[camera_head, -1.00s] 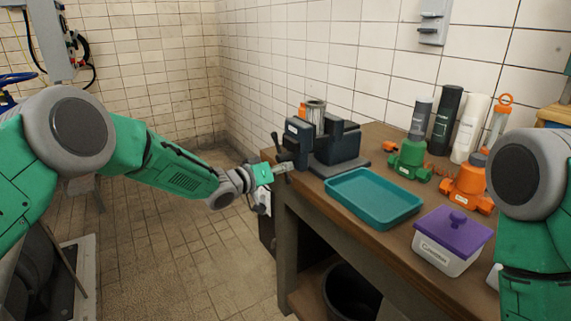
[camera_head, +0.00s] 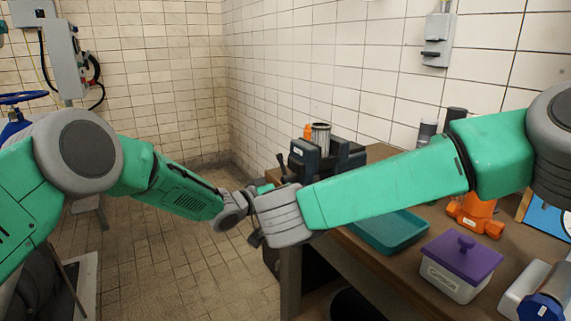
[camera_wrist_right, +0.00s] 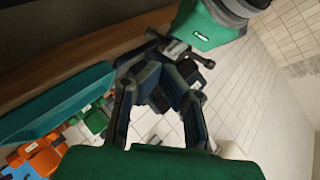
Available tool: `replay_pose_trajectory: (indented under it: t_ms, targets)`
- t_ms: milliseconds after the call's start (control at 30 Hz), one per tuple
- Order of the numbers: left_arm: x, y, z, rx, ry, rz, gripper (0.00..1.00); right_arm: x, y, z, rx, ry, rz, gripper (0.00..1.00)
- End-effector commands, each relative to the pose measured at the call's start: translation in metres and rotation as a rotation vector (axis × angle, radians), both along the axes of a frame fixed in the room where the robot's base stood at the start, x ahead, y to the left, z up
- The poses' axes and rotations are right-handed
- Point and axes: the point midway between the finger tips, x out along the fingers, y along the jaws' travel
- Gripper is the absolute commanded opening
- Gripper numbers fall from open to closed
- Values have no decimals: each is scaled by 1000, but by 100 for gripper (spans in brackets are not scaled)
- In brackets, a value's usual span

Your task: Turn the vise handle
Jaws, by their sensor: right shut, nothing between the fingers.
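The dark blue vise (camera_head: 303,160) stands on the bench's far left end. Its dark handle (camera_head: 282,163) shows at the vise's left side; in the right wrist view the handle bar's rounded end (camera_wrist_right: 207,62) shows beyond my fingers. My left gripper (camera_head: 265,189) is beside the handle, mostly hidden behind my right wrist. Its green body (camera_wrist_right: 212,26) is close to the handle in the right wrist view; its fingers are not clear. My right gripper (camera_wrist_right: 152,74) is shut and empty, pointing towards the vise and handle. In the head view it is hidden by my right wrist.
A metal cylinder (camera_head: 320,138) stands at the vise. Tiled floor is clear left of the bench.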

Motion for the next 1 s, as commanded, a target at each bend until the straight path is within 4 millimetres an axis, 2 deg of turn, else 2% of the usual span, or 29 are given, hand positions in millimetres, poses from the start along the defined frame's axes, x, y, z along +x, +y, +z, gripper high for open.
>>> replay_pose_trajectory:
  t_ms: [33,100,200,300,467,900,1000]
  targets:
    - [0,2,-1,1,2,3,0,10,2,29,57,-4,-55,0]
    - [1,2,-1,1,2,3,0,18,2,58,116,1,-112,0]
    - [1,2,-1,1,2,3,0,24,1,85,176,15,-166,0]
    - [1,2,-1,1,2,3,0,28,0,97,206,25,-191,0]
    - [1,2,-1,1,2,3,0,41,0,93,216,30,-201,0]
    - [1,2,-1,2,2,4,0,116,-4,51,214,28,-199,0]
    - [0,2,-1,2,2,4,0,123,7,45,214,29,-196,0]
